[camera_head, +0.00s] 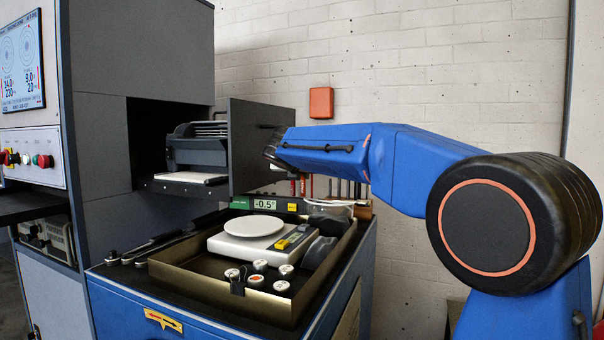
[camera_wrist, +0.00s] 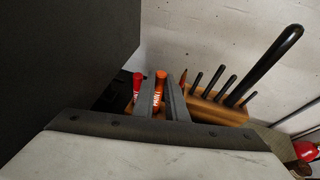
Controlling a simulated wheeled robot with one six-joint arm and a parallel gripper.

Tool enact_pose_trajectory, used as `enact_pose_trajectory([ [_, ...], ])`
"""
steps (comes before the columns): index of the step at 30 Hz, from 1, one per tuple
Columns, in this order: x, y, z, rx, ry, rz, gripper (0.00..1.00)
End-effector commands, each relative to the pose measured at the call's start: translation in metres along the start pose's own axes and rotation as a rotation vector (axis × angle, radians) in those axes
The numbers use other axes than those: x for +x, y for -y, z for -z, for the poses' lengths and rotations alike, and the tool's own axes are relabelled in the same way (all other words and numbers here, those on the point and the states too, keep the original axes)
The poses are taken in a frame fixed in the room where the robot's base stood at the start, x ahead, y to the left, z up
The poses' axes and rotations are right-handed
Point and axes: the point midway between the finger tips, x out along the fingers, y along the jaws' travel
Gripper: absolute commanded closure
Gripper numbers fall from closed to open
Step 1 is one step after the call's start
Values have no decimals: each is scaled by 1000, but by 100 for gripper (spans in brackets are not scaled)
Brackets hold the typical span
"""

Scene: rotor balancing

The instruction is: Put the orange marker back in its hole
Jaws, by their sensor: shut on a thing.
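The orange marker (camera_wrist: 160,80) shows upright in the wrist view, between the fingers of my gripper (camera_wrist: 165,98). The gripper is shut on it. A red marker (camera_wrist: 137,84) stands just left of it. The wooden rack (camera_wrist: 222,112) lies behind and to the right, with dark-handled tools upright in it. The marker's lower end and its hole are hidden by the gripper, so I cannot tell how the tip sits against the rack. In the head view my wrist hides the gripper and the orange marker.
A grey open door panel (camera_head: 254,145) stands close left of my wrist. Below is a brass-coloured tray (camera_head: 205,284) with a scale (camera_head: 250,243) and several small weights. The white brick wall closes off the back.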

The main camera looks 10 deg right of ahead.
Motion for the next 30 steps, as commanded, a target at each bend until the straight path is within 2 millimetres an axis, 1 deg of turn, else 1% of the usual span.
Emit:
enact_pose_trajectory([
  [9, 2, 0, 6, 1, 0, 0, 100],
  [17, 2, 0, 6, 1, 0, 0, 100],
  [18, 2, 0, 6, 1, 0, 0, 86],
  [20, 2, 0, 6, 1, 0, 0, 71],
  [21, 2, 0, 6, 1, 0, 0, 66],
  [30, 1, 0, 6, 1, 0, 0, 66],
])
